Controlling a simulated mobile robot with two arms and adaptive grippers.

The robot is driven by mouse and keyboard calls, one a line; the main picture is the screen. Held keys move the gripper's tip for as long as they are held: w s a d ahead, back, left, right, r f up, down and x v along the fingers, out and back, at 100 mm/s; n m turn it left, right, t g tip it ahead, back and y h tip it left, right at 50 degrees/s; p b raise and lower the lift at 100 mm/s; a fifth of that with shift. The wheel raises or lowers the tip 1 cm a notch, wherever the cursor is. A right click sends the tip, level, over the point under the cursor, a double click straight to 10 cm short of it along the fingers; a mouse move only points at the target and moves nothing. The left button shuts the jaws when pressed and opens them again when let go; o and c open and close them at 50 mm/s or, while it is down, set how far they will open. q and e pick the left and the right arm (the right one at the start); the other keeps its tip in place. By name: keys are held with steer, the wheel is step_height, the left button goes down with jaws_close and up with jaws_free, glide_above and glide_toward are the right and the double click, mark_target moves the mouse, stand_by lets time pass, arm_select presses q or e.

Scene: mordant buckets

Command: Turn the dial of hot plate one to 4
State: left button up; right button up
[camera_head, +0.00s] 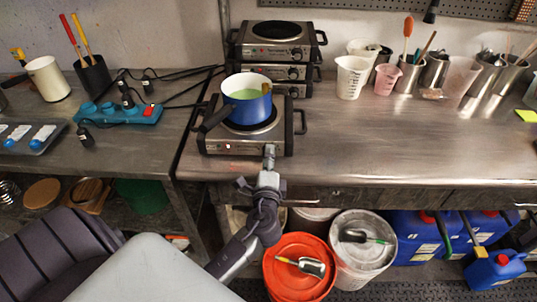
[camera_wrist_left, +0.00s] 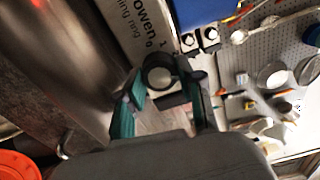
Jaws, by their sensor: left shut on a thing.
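Hot plate one (camera_head: 221,141) stands at the left front of the steel bench. A blue pot (camera_head: 247,108) with pale green contents sits on it, dark handle toward the front left. A small red light shows on the plate's front panel. My left gripper (camera_head: 269,153) reaches up to the right part of that panel and hides the dial there. In the left wrist view, the round dark dial (camera_wrist_left: 158,73) is between the teal-lined fingers of my left gripper (camera_wrist_left: 162,82), which is shut on it. A "0" shows beside the dial; its pointer is unclear. My right gripper is not in view.
More hot plates (camera_head: 277,51) are stacked behind. Beakers (camera_head: 351,77) and tool cups stand at the back right. A power strip (camera_head: 122,113) with cables lies on the left table. An orange bucket (camera_head: 299,270) and a white bucket (camera_head: 361,252) stand below. The bench's right front is clear.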

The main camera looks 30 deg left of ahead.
arm_select(q)
steer(key=m+p, duration=0.2)
steer(key=m, duration=0.2)
steer(key=shift+r, duration=0.1)
steer(key=shift+m+p, duration=0.6)
steer(key=shift+m, duration=0.9)
steer(key=shift+f, duration=0.2)
steer(key=o, duration=1.1)
steer(key=shift+o, duration=0.2)
steer(key=v, duration=1.2)
